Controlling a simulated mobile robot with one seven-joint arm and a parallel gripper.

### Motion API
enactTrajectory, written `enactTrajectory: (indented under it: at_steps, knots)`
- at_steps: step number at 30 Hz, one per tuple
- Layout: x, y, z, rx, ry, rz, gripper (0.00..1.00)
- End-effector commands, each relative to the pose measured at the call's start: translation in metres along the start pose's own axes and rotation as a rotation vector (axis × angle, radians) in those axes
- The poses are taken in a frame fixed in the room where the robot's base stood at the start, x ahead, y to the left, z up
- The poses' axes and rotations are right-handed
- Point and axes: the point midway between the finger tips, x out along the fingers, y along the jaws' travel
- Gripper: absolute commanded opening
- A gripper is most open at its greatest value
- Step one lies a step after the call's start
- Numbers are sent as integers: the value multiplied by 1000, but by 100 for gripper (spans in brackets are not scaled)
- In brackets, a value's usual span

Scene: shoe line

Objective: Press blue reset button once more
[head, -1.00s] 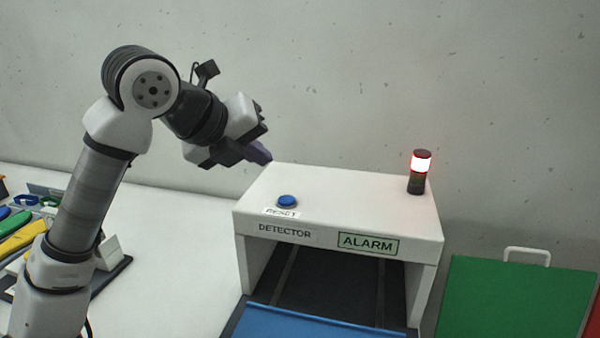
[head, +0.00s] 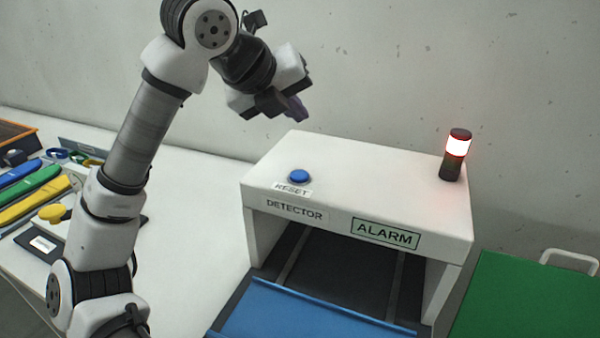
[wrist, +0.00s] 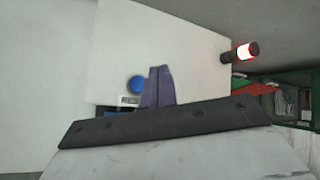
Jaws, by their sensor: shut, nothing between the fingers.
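The blue reset button (head: 299,176) sits on top of the white detector box (head: 350,185), behind a RESET label (head: 292,190). It also shows in the wrist view (wrist: 138,84), just left of my fingers. My gripper (head: 296,108) is shut and empty, above and behind the button near the box's back left edge, apart from it. In the wrist view its purple fingers (wrist: 158,88) are together. The alarm lamp (head: 455,155) stands at the back right of the box top and is lit, white with a red glow.
A green panel with a handle (head: 530,300) stands to the right.

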Motion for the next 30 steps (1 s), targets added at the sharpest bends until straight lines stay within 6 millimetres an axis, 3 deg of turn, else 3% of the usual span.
enactTrajectory:
  at_steps: [19, 30]
  knots:
    - [55, 40, -40, 0, 0, 0, 0]
    - [60, 43, -44, 1, 0, 0, 0]
